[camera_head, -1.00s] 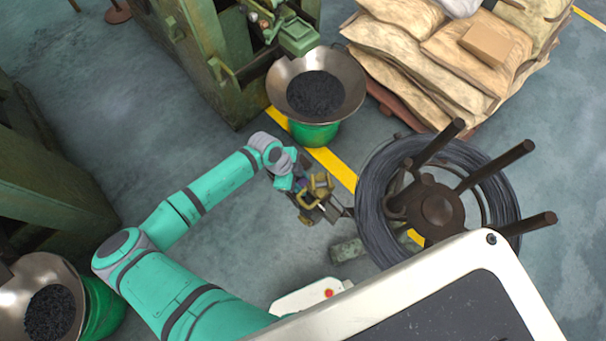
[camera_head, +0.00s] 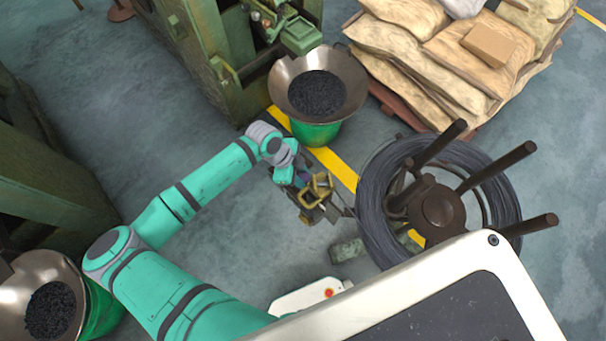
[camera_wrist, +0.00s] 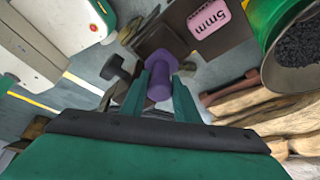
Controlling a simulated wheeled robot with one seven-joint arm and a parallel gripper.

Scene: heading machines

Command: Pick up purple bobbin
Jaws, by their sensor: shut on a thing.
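The purple bobbin (camera_wrist: 158,72) shows in the wrist view between the tips of my gripper (camera_wrist: 158,88), with its flanged end facing the camera. My gripper is shut on the bobbin. In the head view my gripper (camera_head: 296,178) is at the end of the teal arm, beside a small cluster of brown and yellow machine parts (camera_head: 318,190). There the bobbin is mostly hidden, and only a small purple patch shows by the fingers. I cannot tell whether the bobbin is clear of its support.
A metal bowl of dark pieces (camera_head: 350,75) on a green drum stands behind my gripper. A large wire coil (camera_head: 375,220) with brown posts is at the right. A green machine (camera_head: 200,70) stands at the back. Stacked sacks (camera_head: 400,60) are at back right. Floor is open at left.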

